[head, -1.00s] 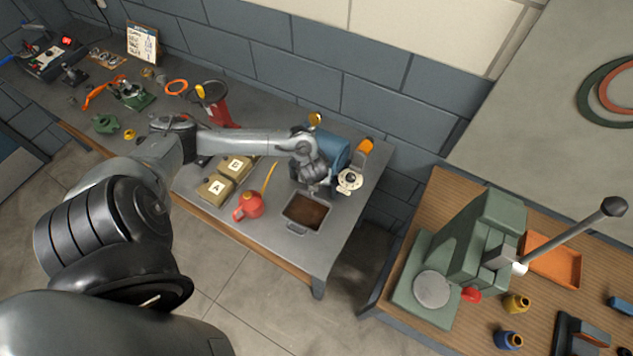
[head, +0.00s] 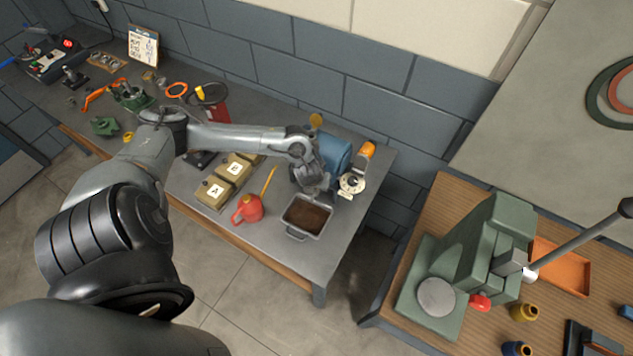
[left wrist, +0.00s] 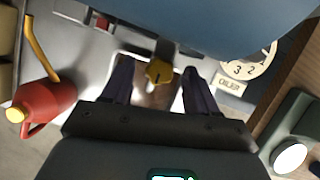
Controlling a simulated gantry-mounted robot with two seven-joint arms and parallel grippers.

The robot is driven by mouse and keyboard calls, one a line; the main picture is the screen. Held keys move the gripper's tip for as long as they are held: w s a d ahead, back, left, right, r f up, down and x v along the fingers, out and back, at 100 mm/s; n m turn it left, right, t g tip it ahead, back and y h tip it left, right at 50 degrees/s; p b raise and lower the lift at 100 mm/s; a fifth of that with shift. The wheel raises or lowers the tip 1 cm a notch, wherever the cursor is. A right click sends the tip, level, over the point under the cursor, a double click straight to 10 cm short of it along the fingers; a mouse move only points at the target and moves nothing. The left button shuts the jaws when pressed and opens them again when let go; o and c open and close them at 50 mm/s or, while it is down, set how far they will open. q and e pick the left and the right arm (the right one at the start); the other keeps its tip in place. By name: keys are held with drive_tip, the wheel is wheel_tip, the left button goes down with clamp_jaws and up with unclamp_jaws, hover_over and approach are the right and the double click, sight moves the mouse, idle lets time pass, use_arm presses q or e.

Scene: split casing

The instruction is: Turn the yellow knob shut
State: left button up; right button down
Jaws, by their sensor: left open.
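The yellow knob (left wrist: 160,72) sits under the blue tank in the left wrist view, between my left fingers. The blue tank (head: 336,152) stands at the right end of the grey bench; its side fills the top of the left wrist view (left wrist: 210,18). My left gripper (head: 314,182) is at the tank's near side and hides the knob in the head view. In the left wrist view, the gripper (left wrist: 158,85) is open, one finger each side of the knob. I cannot tell whether the fingers touch it. My right gripper is not in view.
A tray of dark liquid (head: 305,217) stands below the gripper. A white numbered dial (head: 351,185) is right of it. A red oil can (head: 248,209) and boxes (head: 235,169) are left. A green press (head: 485,245) stands on the separate wooden bench.

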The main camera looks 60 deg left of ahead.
use_arm(q)
drive_tip(key=shift+r, duration=0.1)
drive_tip(key=p+v, duration=0.1)
drive_tip(key=v, duration=0.9)
drive_tip(key=shift+d+r+p, duration=0.15)
drive_tip(key=shift+r+p, duration=0.1)
drive_tip(key=shift+p, duration=0.15)
drive_tip(key=shift+s, duration=0.15)
